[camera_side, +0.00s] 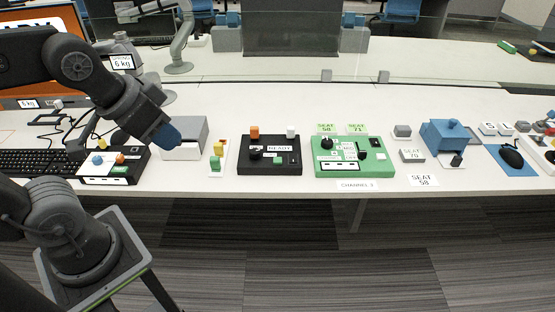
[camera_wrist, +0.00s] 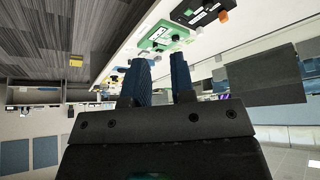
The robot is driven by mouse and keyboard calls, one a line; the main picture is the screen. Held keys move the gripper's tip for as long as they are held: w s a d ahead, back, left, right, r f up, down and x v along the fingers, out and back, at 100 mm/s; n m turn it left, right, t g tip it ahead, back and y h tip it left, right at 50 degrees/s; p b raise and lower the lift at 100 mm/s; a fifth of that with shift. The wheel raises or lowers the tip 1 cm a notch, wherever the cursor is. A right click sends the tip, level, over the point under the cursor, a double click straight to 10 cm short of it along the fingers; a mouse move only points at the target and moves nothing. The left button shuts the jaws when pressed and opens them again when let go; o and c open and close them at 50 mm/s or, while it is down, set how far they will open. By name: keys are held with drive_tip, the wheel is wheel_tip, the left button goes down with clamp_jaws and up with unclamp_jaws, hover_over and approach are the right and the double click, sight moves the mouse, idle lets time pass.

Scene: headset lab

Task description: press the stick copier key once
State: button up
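No label that I can read says stick copier. A black box (camera_side: 270,168) with a READY display stands mid-table, with an orange block (camera_side: 254,132) and a white block (camera_side: 291,132) at its back. A smaller black and white box (camera_side: 113,178) with a blue knob and an orange knob stands at the left. I cannot tell which box is the copier. My gripper (camera_side: 166,134) has blue fingers and is above the table by a grey box, left of the READY box. In the wrist view my gripper (camera_wrist: 161,70) shows its two fingers apart, with nothing between them.
A green box (camera_side: 349,157) with black knobs stands right of the READY box. A grey box (camera_side: 186,137) is beside my fingers. Yellow and green blocks (camera_side: 217,155) stand between. A keyboard (camera_side: 38,162) lies left; a blue box (camera_side: 447,138) and mouse (camera_side: 511,156) are right.

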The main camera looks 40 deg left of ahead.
clamp_jaws()
idle(1.1)
